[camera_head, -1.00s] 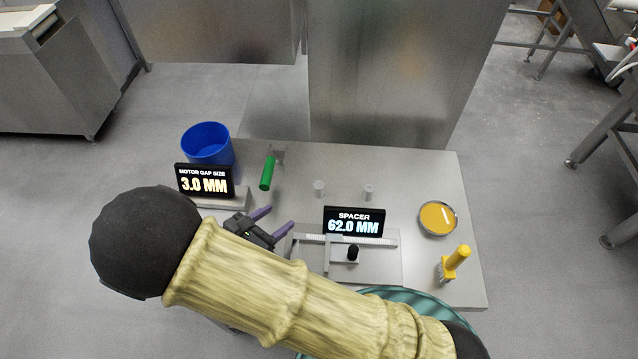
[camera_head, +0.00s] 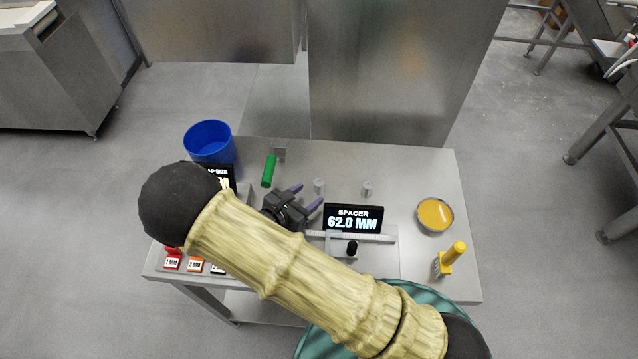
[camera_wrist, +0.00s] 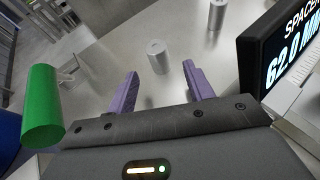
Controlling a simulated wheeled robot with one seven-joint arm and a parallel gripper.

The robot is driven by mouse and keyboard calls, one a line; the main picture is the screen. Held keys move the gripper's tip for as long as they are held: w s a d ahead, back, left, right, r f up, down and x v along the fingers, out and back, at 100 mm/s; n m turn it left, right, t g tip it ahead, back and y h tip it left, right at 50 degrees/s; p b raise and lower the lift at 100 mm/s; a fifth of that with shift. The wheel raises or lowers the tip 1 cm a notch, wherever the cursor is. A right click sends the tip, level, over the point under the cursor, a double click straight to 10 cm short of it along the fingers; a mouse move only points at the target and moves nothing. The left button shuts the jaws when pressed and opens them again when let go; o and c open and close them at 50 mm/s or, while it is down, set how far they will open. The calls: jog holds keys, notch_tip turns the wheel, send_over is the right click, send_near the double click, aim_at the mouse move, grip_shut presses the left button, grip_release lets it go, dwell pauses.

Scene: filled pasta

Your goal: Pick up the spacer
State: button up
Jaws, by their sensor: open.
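Two small grey metal cylinders stand upright on the steel table: a left one (camera_head: 319,187) and a right one (camera_head: 367,188). I cannot tell for sure which is the spacer. In the wrist view the left cylinder (camera_wrist: 157,57) stands just ahead of and between the purple fingertips, and the right cylinder (camera_wrist: 217,14) is farther off. My gripper (camera_head: 309,196) is open and empty, its fingers pointing toward the left cylinder; in the wrist view its jaws (camera_wrist: 160,70) are spread apart. A black display (camera_head: 353,218) reads "SPACER 62.0 MM".
A green cylinder (camera_head: 269,171) and blue bin (camera_head: 209,142) are at the left. The display and a caliper-like gauge (camera_head: 375,237) sit close right of my gripper. A yellow dish (camera_head: 435,214) and yellow-handled tool (camera_head: 450,258) are at the right. Labelled blocks (camera_head: 195,265) lie front left.

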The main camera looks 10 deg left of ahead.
aim_at(315, 189)
jog(key=shift+w+d+f, duration=0.2)
jog(key=shift+w, duration=0.15)
jog(key=p+x, duration=0.2)
jog(key=x, duration=0.3)
jog(key=shift+w+r, duration=0.15)
jog(key=shift+w, duration=0.05)
jog(key=shift+c, duration=0.2)
jog(key=c, duration=1)
